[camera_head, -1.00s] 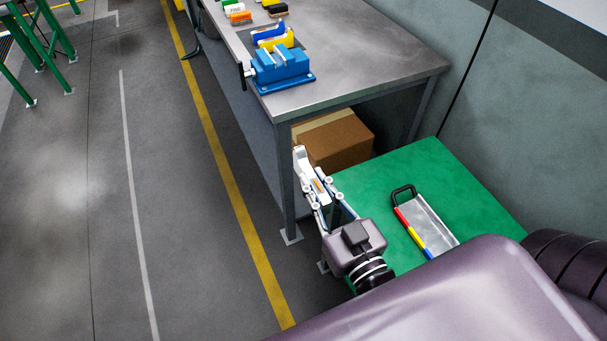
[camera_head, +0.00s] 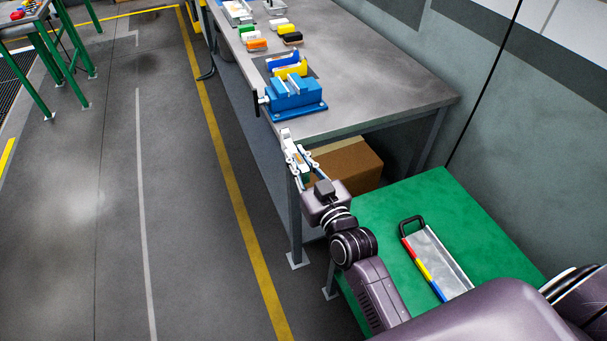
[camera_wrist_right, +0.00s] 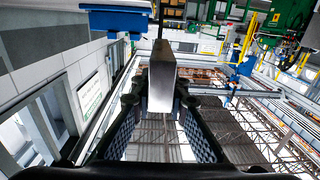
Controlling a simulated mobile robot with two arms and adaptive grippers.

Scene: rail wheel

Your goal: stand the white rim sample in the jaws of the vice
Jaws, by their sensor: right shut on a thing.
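The blue vice (camera_head: 292,97) stands on the near left corner of the grey workbench; its open jaws face up. My right gripper (camera_head: 294,156) is at the bench's near edge, a little in front of the vice and apart from it. It is shut on the white rim sample (camera_head: 287,138), whose end sticks out past the fingers toward the vice. In the right wrist view the sample (camera_wrist_right: 161,80) shows as a pale block between the two fingers. The vice's blue underside (camera_wrist_right: 118,20) seems to show at the top there. My left gripper is not in view.
Blue and yellow blocks (camera_head: 290,70) lie just behind the vice on the workbench (camera_head: 370,90). Several small coloured blocks (camera_head: 255,44) are farther back. A metal tray with a black handle (camera_head: 440,262) lies on the green table (camera_head: 380,215). A cardboard box (camera_head: 345,165) is under the bench.

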